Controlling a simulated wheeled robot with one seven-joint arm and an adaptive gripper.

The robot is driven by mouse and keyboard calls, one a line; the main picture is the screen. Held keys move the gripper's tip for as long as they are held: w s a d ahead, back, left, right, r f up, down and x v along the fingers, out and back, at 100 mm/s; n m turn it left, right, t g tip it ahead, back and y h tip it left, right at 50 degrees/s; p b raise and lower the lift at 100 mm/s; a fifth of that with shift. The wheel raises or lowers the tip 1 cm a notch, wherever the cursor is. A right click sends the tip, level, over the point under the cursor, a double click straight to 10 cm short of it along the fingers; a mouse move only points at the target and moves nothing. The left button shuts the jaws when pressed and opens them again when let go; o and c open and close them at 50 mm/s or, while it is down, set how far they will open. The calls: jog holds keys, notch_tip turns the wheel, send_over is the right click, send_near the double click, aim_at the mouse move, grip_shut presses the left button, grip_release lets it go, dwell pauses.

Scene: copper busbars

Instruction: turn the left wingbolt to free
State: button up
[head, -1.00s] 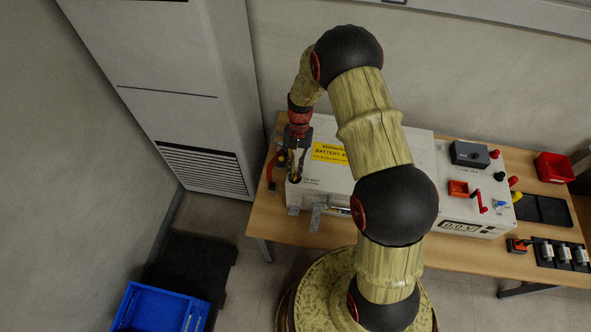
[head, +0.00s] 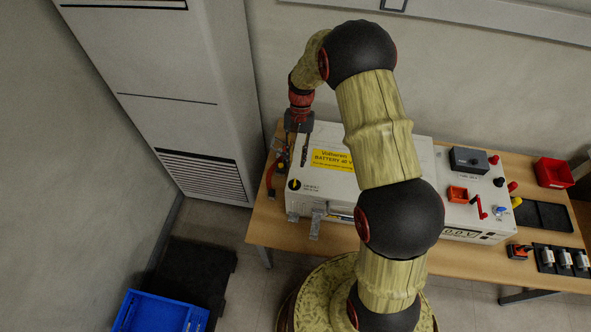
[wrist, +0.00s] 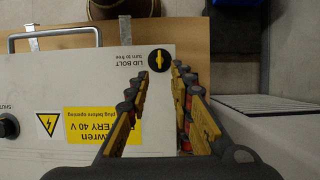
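The left wingbolt (head: 294,184) is a black round knob with a yellow wing, at the front left corner of the white battery box lid (head: 330,185). In the wrist view the wingbolt (wrist: 159,60) lies just beyond my fingertips, its wing roughly upright in the picture, beside the label "LID BOLT turn to free". My gripper (head: 303,164) is above the lid, behind the wingbolt and apart from it. In the wrist view my gripper (wrist: 158,78) has its fingers spread with bare lid between them and nothing held.
A yellow warning label (head: 331,160) is on the lid. Red and black cable parts (head: 275,172) lie left of the box. A grey latch (head: 316,224) hangs at the front. A control box with a red handle (head: 478,207) and a red bin (head: 553,172) are to the right.

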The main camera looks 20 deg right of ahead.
jog(key=shift+v, duration=1.95)
jog(key=s+a+r+n+t+h+b, duration=0.2)
jog(key=s+r+t, duration=0.7)
jog(key=s+r, duration=1.5)
jog(key=s+n+b, duration=0.1)
jog(key=n+b, duration=0.1)
jog(key=n, duration=0.1)
jog(key=shift+s+a+r+n, duration=0.15)
jog(key=shift+s+r+n, duration=0.2)
jog(key=shift+n, duration=0.05)
